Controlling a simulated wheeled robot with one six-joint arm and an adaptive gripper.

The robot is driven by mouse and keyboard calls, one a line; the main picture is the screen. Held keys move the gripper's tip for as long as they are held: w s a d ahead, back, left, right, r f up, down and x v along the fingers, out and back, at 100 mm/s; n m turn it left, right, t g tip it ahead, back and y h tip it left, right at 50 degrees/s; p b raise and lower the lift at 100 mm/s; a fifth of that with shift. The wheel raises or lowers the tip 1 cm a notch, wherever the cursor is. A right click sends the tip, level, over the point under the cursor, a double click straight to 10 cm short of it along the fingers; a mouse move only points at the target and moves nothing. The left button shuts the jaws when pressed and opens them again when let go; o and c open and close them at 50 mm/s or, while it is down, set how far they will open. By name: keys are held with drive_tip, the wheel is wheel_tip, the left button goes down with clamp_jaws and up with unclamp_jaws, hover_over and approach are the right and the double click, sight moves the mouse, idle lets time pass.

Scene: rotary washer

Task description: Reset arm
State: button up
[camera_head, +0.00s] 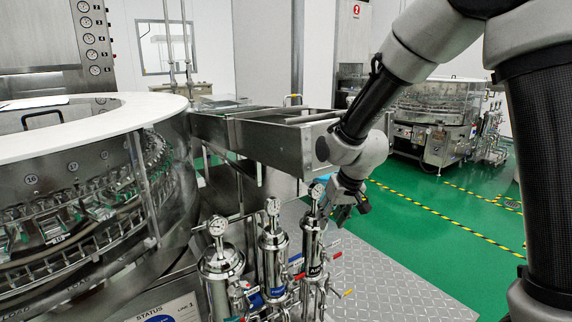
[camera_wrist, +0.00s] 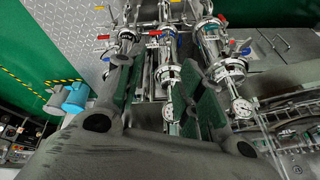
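My gripper (camera_head: 345,208) hangs at the end of my arm, tilted downward, just right of the upright steel filter housings. In the wrist view my gripper (camera_wrist: 160,75) shows two dark fingers with green inner pads, spread apart with nothing held between them. Beyond the fingers are the steel housings (camera_wrist: 166,52) with gauges and coloured valve handles. In the head view the housings (camera_head: 273,258) stand in a row, each with a gauge on top. I cannot tell the exact gap between the fingers and the nearest housing (camera_head: 312,235).
The round rotary washer (camera_head: 85,215) with its white rim stands at the left. A steel conveyor trough (camera_head: 265,138) lies behind my arm. A second machine (camera_head: 435,115) stands farther back. The green floor (camera_head: 425,250) at right is clear, with yellow-black tape lines.

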drive_tip(key=s+d+r+m+h, duration=0.1)
drive_tip(key=s+d+r, duration=0.5)
drive_tip(key=d+r, duration=0.15)
drive_tip(key=s+d+r+m, duration=0.1)
drive_tip(key=s+d+r, duration=0.45)
drive_tip(key=d, duration=0.25)
drive_tip(key=s+d+r, duration=0.2)
drive_tip(key=s+d, duration=0.2)
drive_tip(key=s, duration=0.3)
drive_tip(key=s+d+r+m+h, duration=0.1)
drive_tip(key=s+d, duration=0.3)
drive_tip(key=s, duration=0.4)
drive_tip(key=shift+d+r+t, duration=0.25)
drive_tip(key=shift+r+t, duration=0.05)
drive_tip(key=shift+r, duration=0.05)
